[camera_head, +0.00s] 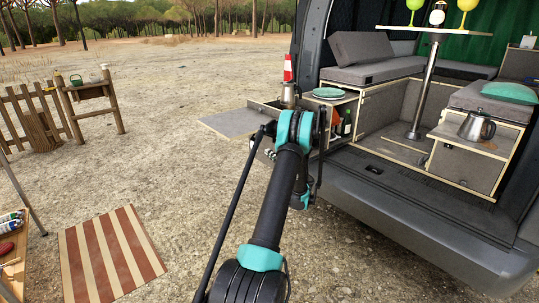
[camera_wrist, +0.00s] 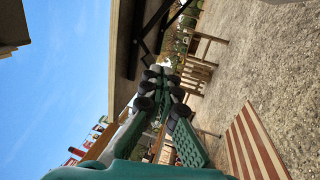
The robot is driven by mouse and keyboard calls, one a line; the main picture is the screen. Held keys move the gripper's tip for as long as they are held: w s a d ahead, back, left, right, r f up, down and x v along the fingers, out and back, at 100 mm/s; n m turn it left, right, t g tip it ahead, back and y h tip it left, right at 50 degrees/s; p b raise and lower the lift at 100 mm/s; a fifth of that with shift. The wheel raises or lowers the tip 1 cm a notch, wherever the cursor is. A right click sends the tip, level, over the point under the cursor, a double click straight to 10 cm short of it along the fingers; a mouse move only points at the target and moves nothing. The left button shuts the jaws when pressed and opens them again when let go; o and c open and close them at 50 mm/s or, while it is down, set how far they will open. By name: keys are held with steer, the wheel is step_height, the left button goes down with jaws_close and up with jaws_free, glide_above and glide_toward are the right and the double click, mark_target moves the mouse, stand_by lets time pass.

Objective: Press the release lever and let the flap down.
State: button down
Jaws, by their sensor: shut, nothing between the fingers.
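The flap (camera_head: 235,122) is a grey panel standing out level from the left side of the van's rear cabinet in the head view. In the wrist view, which is turned on its side, the flap (camera_wrist: 123,60) shows close up. A black folding bracket (camera_wrist: 152,38) lies along its underside. I cannot pick out the release lever clearly from the bracket. My gripper (camera_wrist: 160,74) is shut and empty, below the flap with its tips pointing toward the bracket. Whether it touches anything is unclear. In the head view my arm hides the gripper and the bracket.
The van's bumper (camera_head: 420,215) lies right of my arm. A striped mat (camera_head: 112,255) lies on the gravel at left, with a wooden fence (camera_head: 35,115) beyond. Ground left of the flap is clear.

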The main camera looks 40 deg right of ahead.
steer(key=x, duration=1)
stand_by(0.4)
steer(key=shift+a+r, duration=0.1)
steer(key=shift+r, duration=0.1)
